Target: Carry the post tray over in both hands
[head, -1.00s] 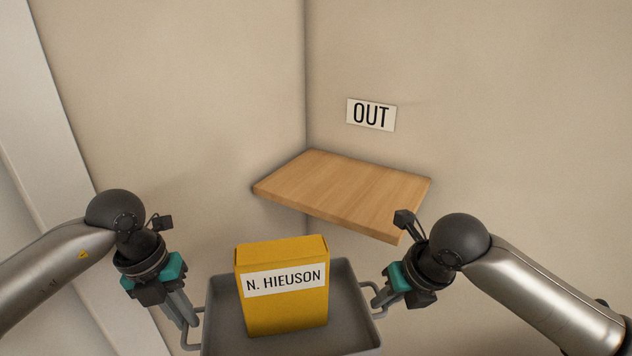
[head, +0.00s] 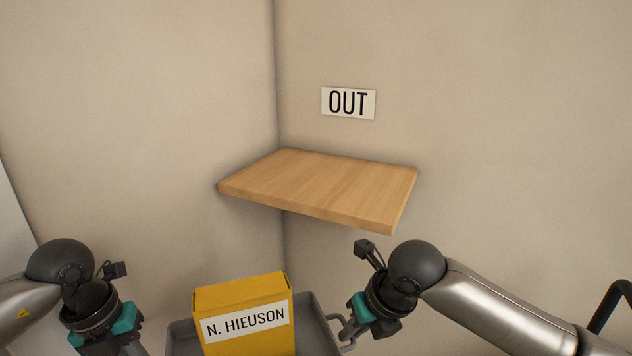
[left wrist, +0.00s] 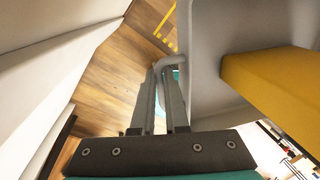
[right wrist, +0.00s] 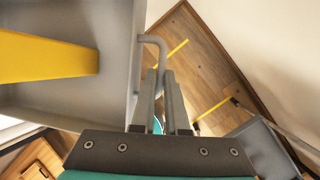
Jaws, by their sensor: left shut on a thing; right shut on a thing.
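The grey post tray (head: 318,325) is at the bottom of the head view, held between my two arms. A yellow box (head: 243,306) labelled N. HIEUSON stands upright in it. My right gripper (head: 347,330) is shut on the tray's right handle; the grip shows in the right wrist view (right wrist: 160,82). My left gripper (left wrist: 160,75) is shut on the left handle in the left wrist view; its fingertips are cut off in the head view. The wooden shelf (head: 320,187) under the OUT sign (head: 348,103) is beyond the tray and its top is bare.
The shelf sits in a corner between two beige walls (head: 500,110). In the right wrist view, a grey object (right wrist: 258,150) stands low at the right, above a wooden floor (right wrist: 195,70) with yellow marks. A dark curved bar (head: 610,305) shows at the head view's right edge.

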